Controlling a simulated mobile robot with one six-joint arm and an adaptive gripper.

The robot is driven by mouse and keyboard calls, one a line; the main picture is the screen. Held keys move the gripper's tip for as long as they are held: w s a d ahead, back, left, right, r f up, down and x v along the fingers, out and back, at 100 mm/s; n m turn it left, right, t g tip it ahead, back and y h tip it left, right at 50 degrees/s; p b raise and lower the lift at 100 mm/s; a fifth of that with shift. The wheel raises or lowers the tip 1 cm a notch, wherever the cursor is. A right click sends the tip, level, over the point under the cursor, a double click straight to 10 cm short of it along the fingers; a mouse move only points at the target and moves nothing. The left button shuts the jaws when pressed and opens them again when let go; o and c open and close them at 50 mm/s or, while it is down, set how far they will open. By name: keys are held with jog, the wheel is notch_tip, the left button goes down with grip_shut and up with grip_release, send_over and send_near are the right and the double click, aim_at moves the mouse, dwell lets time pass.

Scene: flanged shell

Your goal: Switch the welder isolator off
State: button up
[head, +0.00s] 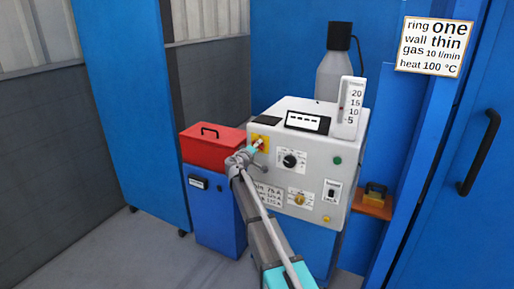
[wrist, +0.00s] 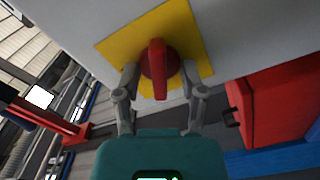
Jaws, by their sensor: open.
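The welder isolator is a red rotary handle (wrist: 158,66) on a yellow square plate (wrist: 193,40), seen close up in the wrist view. The handle's bar runs along the gripper's line, from the knob's middle toward the gripper. In the head view the yellow plate (head: 256,142) is at the upper left of the welder's white front panel (head: 316,165), and the handle there is largely hidden by my gripper (head: 247,152). My gripper, also in the wrist view (wrist: 160,82), is open, with one finger on each side of the red handle. I cannot tell whether the fingers touch it.
A red toolbox (head: 212,139) sits on a blue cabinet (head: 215,205) left of the welder. The panel also carries a black dial (head: 290,160), a yellow knob (head: 299,199) and a switch (head: 331,190). A grey gas bottle (head: 334,75) stands behind. Grey floor is clear at left.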

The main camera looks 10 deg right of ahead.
grip_shut()
jog(key=shift+n, duration=0.3)
jog(key=shift+d+n, duration=0.1)
jog(key=shift+n, duration=2.3)
grip_release()
jog(key=shift+s, duration=0.1)
jog(key=v, duration=1.2)
